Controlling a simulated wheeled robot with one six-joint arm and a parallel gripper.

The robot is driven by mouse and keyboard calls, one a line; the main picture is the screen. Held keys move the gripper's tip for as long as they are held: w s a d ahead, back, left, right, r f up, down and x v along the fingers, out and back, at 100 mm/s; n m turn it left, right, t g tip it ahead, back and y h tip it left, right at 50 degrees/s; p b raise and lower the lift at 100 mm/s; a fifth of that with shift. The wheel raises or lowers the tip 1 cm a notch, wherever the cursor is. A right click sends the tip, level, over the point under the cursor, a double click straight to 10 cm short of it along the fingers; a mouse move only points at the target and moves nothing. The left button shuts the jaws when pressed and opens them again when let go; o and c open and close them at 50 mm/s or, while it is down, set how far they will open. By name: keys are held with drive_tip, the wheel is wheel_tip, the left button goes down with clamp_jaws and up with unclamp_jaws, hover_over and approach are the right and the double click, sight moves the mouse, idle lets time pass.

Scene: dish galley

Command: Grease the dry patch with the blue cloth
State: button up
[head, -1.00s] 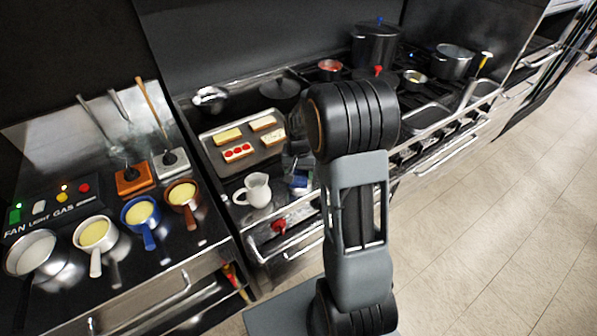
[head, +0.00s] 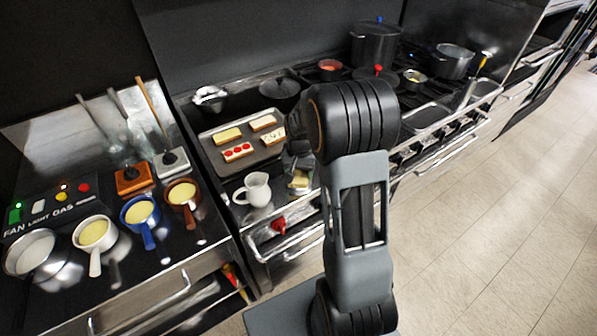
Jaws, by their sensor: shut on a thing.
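My gripper (head: 297,154) is mostly hidden behind my arm, with only a grey part showing below the wrist, right of the baking tray. Its fingertips are not clear. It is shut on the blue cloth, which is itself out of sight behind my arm. A small pale yellow thing (head: 299,180) shows on the dark counter just below the gripper, right of the white jug. I cannot make out the dry patch.
A baking tray (head: 212,142) holds several topped slices. A white jug (head: 254,189) stands in front of it. Several small pans, including a blue one (head: 141,212), stand at the left. Pots, including a tall dark one (head: 375,45), stand on the stove behind.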

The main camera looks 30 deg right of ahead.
sight(299, 173)
drive_tip(key=shift+r+p, duration=2.5)
drive_tip(key=shift+r, duration=1)
drive_tip(key=shift+f, duration=0.1)
